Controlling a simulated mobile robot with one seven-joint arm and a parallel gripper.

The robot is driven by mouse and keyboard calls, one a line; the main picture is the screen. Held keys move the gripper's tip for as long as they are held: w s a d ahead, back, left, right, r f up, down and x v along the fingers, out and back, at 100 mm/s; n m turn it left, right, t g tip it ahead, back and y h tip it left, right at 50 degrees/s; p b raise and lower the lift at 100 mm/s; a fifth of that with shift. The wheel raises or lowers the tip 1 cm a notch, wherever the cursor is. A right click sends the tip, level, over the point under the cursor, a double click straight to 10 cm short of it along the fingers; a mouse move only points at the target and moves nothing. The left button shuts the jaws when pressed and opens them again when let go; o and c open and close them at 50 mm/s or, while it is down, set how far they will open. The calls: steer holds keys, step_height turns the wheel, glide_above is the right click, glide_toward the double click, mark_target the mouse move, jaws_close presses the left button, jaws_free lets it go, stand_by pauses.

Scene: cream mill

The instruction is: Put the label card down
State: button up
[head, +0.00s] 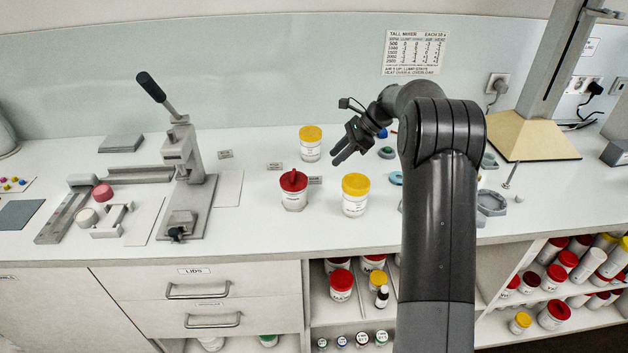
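My gripper (339,158) is above the bench among the jars, with its fingers pointing down and left. The two fingers look close together, and I cannot make out a card between them. Small grey label cards show on the bench: one (315,180) beside the red-lidded jar, one (274,167) behind that jar, and one (225,154) farther left near the lever press. Their writing is too small to read. I cannot tell which is the task's card. My arm hides part of the bench to the right.
A red-lidded jar (293,194), a yellow-lidded jar (355,199) and another yellow-lidded jar (311,148) stand around my gripper. The lever press (183,175) stands left. Grey trays (491,205) lie right of my arm. Bare bench lies left of the red-lidded jar.

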mark_target(314, 176)
steer(key=x, duration=0.5)
steer(key=shift+w+a+f, duration=0.15)
steer(key=shift+a+f, duration=0.05)
steer(key=shift+f, duration=0.15)
steer(key=x, duration=0.5)
steer(key=shift+w+f, duration=0.15)
steer(key=shift+w, duration=0.15)
jaws_close()
